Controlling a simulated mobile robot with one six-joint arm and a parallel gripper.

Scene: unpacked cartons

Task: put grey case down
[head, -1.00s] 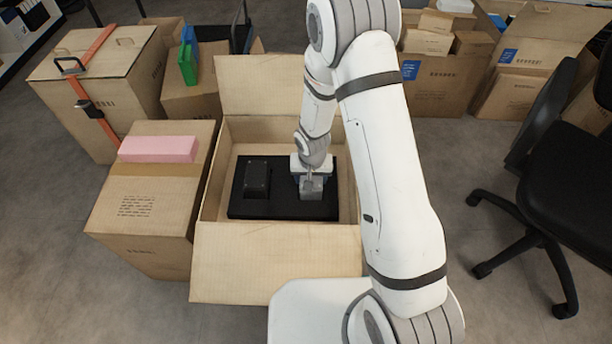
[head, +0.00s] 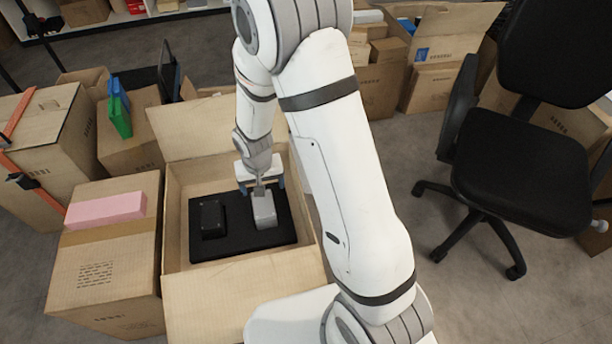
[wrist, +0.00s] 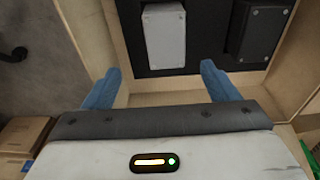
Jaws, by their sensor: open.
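The grey case (head: 264,209) rests on the black foam insert (head: 264,238) inside the open carton, on the right side of the insert. It also shows in the wrist view (wrist: 165,37), with its near end just beyond my fingertips. My gripper (head: 261,187) is over the carton, open, its blue fingers apart and nothing between them. The fingers show in the wrist view (wrist: 160,75), to either side of and short of the case. A black case (head: 213,217) sits on the insert left of the grey one and shows at the upper right of the wrist view (wrist: 257,30).
The open carton (head: 174,230) has raised walls and spread flaps around the insert. A closed carton with a pink block (head: 105,210) on top stands to its left. More cartons stand behind. A black office chair (head: 525,180) is at the right, with bare floor before it.

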